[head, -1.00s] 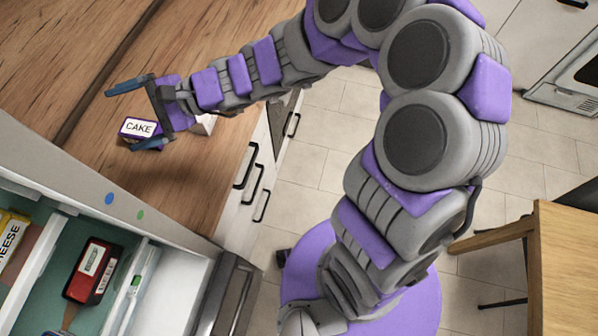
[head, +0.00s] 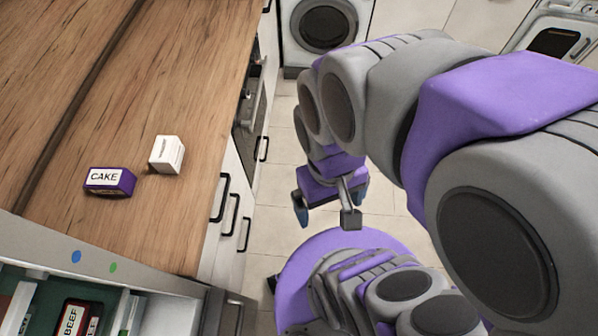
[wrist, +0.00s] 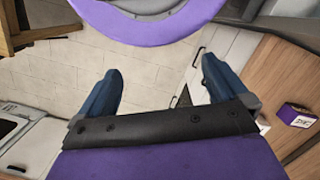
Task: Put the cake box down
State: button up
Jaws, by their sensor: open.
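The cake box (head: 110,181), purple with a white CAKE label, rests on the wooden counter (head: 200,80) near its front left part. It also shows at the right edge of the wrist view (wrist: 297,116). My gripper (head: 331,207) is well to the right of the box, out over the floor beside the counter. It points down and is apart from the box. In the wrist view my gripper (wrist: 160,92) has its two blue fingers spread wide with nothing between them.
A small white box (head: 166,155) stands on the counter just right of the cake box. An open fridge (head: 150,290) with a beef box (head: 73,318) is at the lower left. Drawer handles (head: 220,197) stick out from the counter front. A washing machine (head: 325,30) stands at the back.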

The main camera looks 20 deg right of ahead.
jog(key=shift+w+d, duration=0.1)
jog(key=shift+d, duration=0.15)
